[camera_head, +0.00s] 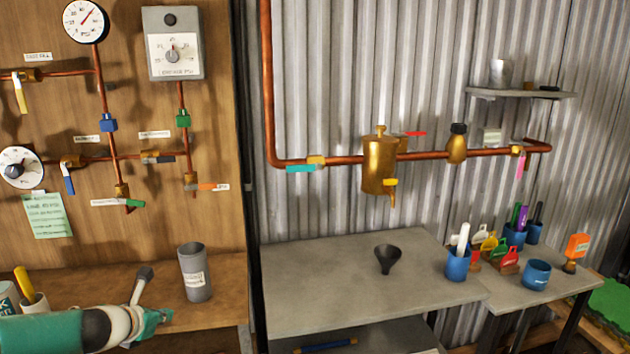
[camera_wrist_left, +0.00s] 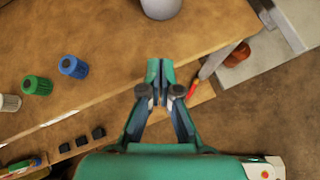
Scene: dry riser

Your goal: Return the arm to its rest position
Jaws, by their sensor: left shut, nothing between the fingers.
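My left arm comes in from the lower left in the head view, over the front of the wooden bench (camera_head: 225,290). My left gripper (camera_head: 156,320) is teal and low in that view, in front of and left of a grey cylinder (camera_head: 195,274). In the left wrist view the gripper's fingers (camera_wrist_left: 160,72) are together, with nothing held between them. The fingertips reach over the edge of the wooden bench (camera_wrist_left: 110,65). The gripper appears apart from the cylinder. My right gripper is in neither view.
Copper pipes, gauges and valves cover the wooden panel (camera_head: 215,60). A grey table (camera_head: 330,290) at right holds a black funnel (camera_head: 388,258) and blue cups (camera_head: 457,266). Green and blue caps (camera_wrist_left: 73,67) lie on the bench in the wrist view.

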